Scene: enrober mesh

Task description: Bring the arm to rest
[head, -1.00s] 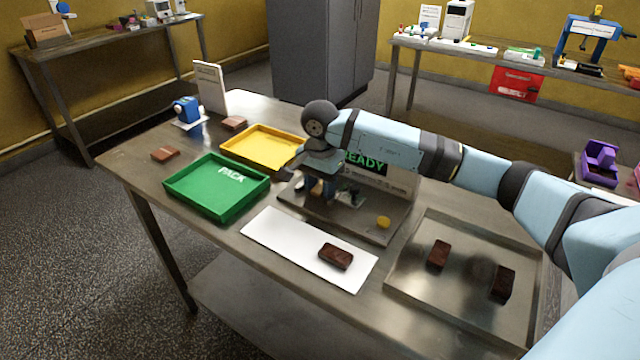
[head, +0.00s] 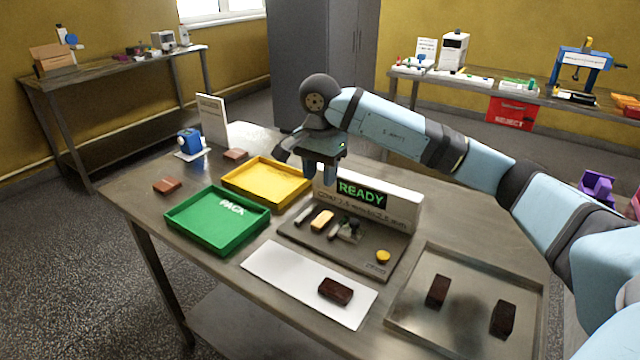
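My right arm reaches in from the right, and its gripper (head: 320,175) hangs in the air above the back-left part of the grey fixture (head: 340,258). Its two fingers point down with a gap between them, and I see nothing held. The fixture's back panel reads READY in green on a display (head: 361,194). A yellow block (head: 322,220), a small dark mechanism and a round yellow button (head: 383,257) sit on the fixture. My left gripper is not in view.
A green PACK tray (head: 217,240) and a yellow tray (head: 240,185) stand to the left. A brown bar (head: 335,291) lies on a white mat (head: 283,279). A metal tray (head: 430,330) holds two dark bars. A blue device and an upright card stand behind.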

